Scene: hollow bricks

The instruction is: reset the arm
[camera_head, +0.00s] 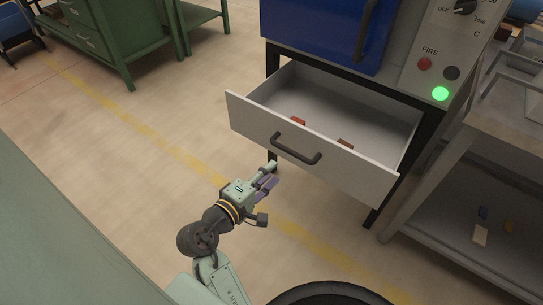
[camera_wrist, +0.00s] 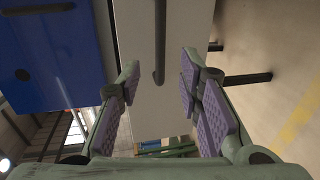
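My gripper (camera_head: 268,180) is in front of the open drawer, a little below and in front of its dark handle (camera_head: 296,149). In the wrist view my gripper (camera_wrist: 158,78) shows its purple-padded fingers spread wide with nothing between them. The handle (camera_wrist: 160,40) appears as a dark bar beyond the fingertips, apart from them. My arm reaches up from the bottom of the head view, bent at the wrist.
The grey drawer (camera_head: 384,186) stands pulled out below a blue oven door (camera_head: 320,28) and holds two small orange-brown bricks (camera_head: 298,121). A control panel with a lit green button (camera_head: 440,94) is at right. A metal shelf (camera_head: 480,190) stands at right.

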